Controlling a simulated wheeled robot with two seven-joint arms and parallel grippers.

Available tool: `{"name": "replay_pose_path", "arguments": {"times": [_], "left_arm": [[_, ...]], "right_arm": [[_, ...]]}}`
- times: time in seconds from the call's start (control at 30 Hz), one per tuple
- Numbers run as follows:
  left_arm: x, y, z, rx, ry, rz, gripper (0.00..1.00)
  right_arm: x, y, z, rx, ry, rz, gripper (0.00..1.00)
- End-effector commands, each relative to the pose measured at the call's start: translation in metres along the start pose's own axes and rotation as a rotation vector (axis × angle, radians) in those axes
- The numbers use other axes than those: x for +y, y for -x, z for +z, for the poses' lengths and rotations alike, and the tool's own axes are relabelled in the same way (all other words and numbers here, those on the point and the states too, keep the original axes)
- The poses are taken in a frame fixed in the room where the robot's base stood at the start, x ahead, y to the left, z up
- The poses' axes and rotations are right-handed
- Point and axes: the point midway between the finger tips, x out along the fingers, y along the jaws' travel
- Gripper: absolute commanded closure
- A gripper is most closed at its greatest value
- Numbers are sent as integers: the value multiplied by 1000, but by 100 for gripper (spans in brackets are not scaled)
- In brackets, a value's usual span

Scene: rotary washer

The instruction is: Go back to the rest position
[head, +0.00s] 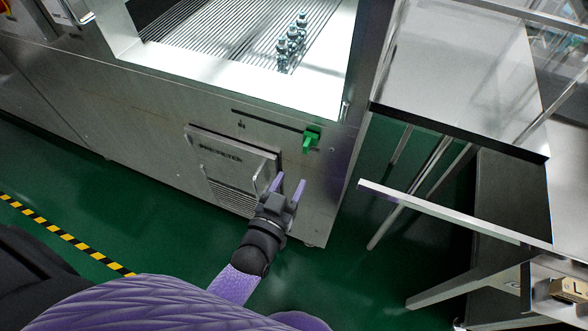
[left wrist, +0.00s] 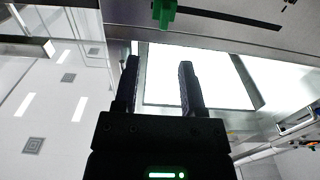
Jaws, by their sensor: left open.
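My left gripper (head: 288,184) is open and empty, in front of the washer's lower front panel. Its two fingers stand apart and point up toward the machine, below the green handle (head: 311,140). The fingers look clear of the handle, though the exact gap to the panel is hard to judge. In the left wrist view, the open fingers (left wrist: 158,63) have nothing between them, and the green handle (left wrist: 164,12) shows at the top edge. My right gripper is not in view.
The steel washer (head: 130,110) has a louvred panel (head: 222,160) beside my gripper. Several small metal parts (head: 292,42) stand on its ribbed bed. A steel table (head: 455,70) and frame bars stand at the right. Green floor with a yellow-black stripe (head: 65,236) lies at lower left.

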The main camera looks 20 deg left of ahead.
Motion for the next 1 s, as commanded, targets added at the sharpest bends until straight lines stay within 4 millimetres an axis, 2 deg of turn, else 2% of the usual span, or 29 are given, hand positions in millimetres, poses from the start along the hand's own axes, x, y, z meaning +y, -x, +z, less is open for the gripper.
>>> {"name": "replay_pose_path", "arguments": {"times": [0.33, 0.4, 0.47, 0.57, 0.6, 0.67, 0.7, 0.8, 0.83, 0.9, 1.0], "left_arm": [[0, 0, 2, -5, -1, 1, 47], [2, 6, 19, -66, -3, 12, 47], [5, 20, 52, -191, -9, 35, 47], [8, 74, 135, -524, -34, 84, 47], [6, 105, 166, -671, -46, 101, 47], [1, 154, 205, -879, -69, 121, 47], [-4, 188, 225, -1008, -84, 129, 47], [-18, 264, 254, -1275, -124, 139, 47], [-22, 282, 258, -1336, -134, 140, 47], [-31, 314, 264, -1444, -153, 140, 47], [-37, 337, 266, -1523, -167, 138, 47]], "right_arm": [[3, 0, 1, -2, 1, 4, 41], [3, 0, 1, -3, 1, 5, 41], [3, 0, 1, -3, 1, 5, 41], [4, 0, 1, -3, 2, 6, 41], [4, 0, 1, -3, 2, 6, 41], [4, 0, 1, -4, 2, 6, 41], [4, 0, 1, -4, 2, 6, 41], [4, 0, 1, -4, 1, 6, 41], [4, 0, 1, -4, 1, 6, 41], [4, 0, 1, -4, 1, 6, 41], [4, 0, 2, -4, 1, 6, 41]]}}
